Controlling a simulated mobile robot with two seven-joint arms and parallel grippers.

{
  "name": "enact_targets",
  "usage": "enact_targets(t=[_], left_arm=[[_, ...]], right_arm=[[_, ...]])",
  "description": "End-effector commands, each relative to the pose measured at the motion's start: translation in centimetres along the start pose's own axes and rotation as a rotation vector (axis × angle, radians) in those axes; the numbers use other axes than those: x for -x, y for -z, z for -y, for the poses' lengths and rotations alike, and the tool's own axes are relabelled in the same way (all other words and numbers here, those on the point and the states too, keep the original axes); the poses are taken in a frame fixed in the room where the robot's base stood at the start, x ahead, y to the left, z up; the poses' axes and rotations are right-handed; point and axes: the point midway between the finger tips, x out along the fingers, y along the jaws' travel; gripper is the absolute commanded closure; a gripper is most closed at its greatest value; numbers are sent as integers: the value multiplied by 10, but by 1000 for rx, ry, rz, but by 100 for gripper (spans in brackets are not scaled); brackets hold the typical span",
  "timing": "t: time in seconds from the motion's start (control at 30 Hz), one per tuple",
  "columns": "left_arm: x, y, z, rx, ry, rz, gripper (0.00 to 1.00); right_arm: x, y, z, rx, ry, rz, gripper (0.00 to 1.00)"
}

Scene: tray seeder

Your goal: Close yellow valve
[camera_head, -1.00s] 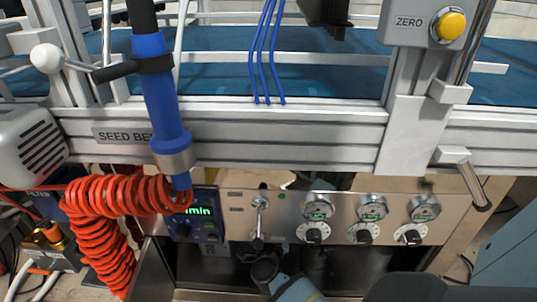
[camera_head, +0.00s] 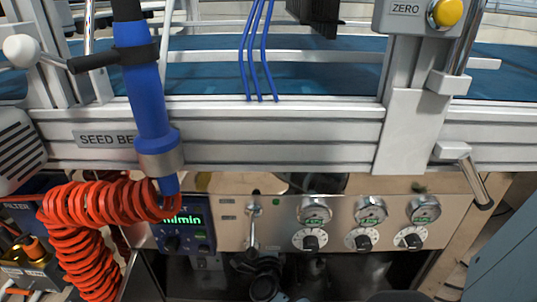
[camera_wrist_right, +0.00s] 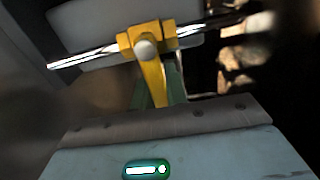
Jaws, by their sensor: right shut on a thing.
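The yellow valve (camera_wrist_right: 146,45) sits on a shiny metal pipe that runs across the upper part of the right wrist view. Its yellow handle hangs down from a pale round knob towards my right gripper (camera_wrist_right: 157,92). The greenish fingers are on both sides of the handle's lower end, shut on it. The handle's tip is hidden between the fingers. I cannot make out the yellow valve in the head view. My left gripper is in neither view.
In the head view a steel panel (camera_head: 285,233) carries several gauges, black knobs and a chrome lever (camera_head: 252,228). A coiled red hose (camera_head: 85,205) and a blue tube (camera_head: 150,95) are at the left. A yellow button (camera_head: 445,13) is at upper right. Below the panel it is dark.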

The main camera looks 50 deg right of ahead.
Motion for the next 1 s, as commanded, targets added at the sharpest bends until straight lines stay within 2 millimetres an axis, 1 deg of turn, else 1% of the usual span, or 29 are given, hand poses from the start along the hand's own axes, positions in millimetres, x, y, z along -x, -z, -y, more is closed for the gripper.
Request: enact_targets(t=[0.43,0.47,0.6,0.63,1.0], left_arm=[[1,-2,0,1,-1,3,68],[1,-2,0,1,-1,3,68],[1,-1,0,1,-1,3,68],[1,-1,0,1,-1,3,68],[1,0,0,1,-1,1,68]], right_arm=[[0,0,-1,-14,-2,1,100],[0,0,-1,-14,-2,1,84],[0,0,-1,-13,-2,1,66],[0,0,-1,-13,-1,0,64],[1,0,-1,-11,-1,0,64]])
